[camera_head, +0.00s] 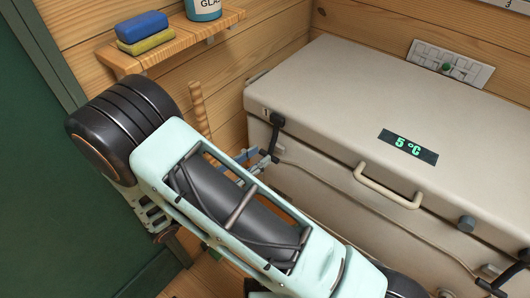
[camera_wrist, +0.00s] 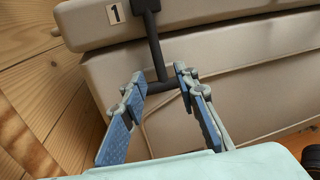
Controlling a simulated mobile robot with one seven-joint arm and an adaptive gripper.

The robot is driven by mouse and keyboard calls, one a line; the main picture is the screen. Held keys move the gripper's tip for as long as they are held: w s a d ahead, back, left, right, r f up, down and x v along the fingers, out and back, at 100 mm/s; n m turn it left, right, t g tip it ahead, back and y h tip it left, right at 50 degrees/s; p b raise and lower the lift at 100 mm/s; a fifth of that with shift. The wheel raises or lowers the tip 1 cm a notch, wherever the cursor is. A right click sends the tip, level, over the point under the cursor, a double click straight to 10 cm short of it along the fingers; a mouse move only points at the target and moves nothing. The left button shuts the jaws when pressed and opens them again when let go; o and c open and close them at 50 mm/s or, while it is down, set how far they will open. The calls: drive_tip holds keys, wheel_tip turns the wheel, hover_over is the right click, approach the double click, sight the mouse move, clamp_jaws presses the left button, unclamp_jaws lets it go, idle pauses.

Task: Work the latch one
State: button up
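Latch one is a black lever (camera_head: 274,132) at the near left corner of a beige chest (camera_head: 330,85), beside a small "1". In the wrist view the black lever (camera_wrist: 156,45) hangs from the lid edge beside the label "1" (camera_wrist: 115,14) and ends in a crossbar. My gripper (camera_wrist: 160,75) has its blue fingers spread, one on each side of the lever's lower end, with the crossbar between them. I cannot tell whether the fingers touch it. In the head view my gripper (camera_head: 257,160) is at the lever's lower end, partly hidden by my arm.
The chest lid is down, with a beige handle (camera_head: 388,188) and a display reading 5 °C (camera_head: 408,146). Another black latch (camera_head: 497,287) is at the lower right. A wooden shelf (camera_head: 190,40) holds sponges (camera_head: 143,30) and a blue container (camera_head: 203,9).

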sight(265, 153)
drive_tip(key=shift+x, duration=1.7)
clamp_jaws()
